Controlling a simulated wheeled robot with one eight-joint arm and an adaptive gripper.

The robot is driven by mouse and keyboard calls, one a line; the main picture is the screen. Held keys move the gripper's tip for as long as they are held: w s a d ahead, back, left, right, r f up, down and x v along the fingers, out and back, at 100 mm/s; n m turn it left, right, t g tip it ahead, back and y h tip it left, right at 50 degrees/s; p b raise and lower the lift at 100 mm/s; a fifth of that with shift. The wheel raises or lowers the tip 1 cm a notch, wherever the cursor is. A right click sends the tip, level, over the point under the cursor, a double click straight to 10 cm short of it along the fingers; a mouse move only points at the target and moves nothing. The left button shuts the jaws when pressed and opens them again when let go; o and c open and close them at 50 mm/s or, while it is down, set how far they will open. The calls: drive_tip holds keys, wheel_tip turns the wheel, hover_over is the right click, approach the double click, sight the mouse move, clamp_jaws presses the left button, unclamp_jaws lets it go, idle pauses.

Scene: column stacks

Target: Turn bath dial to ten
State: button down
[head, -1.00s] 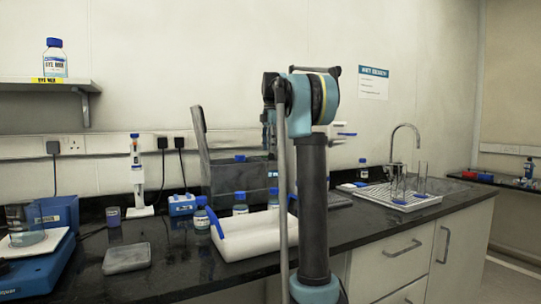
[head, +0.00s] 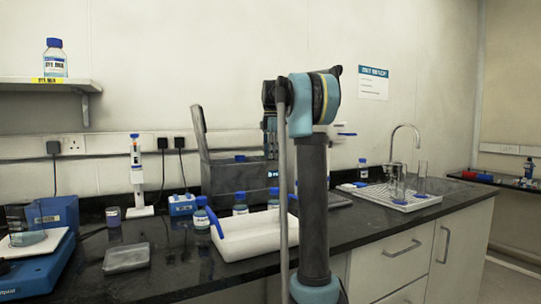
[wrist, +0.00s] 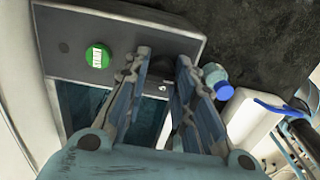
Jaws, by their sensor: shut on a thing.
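The water bath (head: 236,180) is a grey box at the back of the bench in the head view, partly hidden by my arm. Its grey panel (wrist: 72,25) fills the upper left of the wrist view, with a round green button (wrist: 97,55) on it. My gripper (wrist: 160,62) points down at the panel, to the right of the green button, and also shows above the bath in the head view (head: 270,140). Its fingers are a little apart and shut on the bath dial, which they largely hide. I cannot read the dial's setting.
Blue-capped bottles (head: 201,216) and a white tray (head: 250,236) with a blue handle stand in front of the bath. A pipette stand (head: 136,180) is to its left. A sink rack with glassware (head: 400,196) is at the right.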

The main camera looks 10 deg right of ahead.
drive_tip(key=shift+m, duration=0.3)
drive_tip(key=m, duration=0.6)
drive_tip(key=shift+w, duration=0.15)
drive_tip(key=m, duration=0.3)
drive_tip(key=shift+m, duration=0.4)
drive_tip(key=m, duration=0.3)
drive_tip(key=shift+m, duration=0.3)
drive_tip(key=m, duration=0.3)
drive_tip(key=shift+m, duration=0.3)
drive_tip(key=m, duration=0.3)
drive_tip(key=shift+m, duration=0.4)
drive_tip(key=m, duration=0.6)
drive_tip(key=shift+m, duration=0.3)
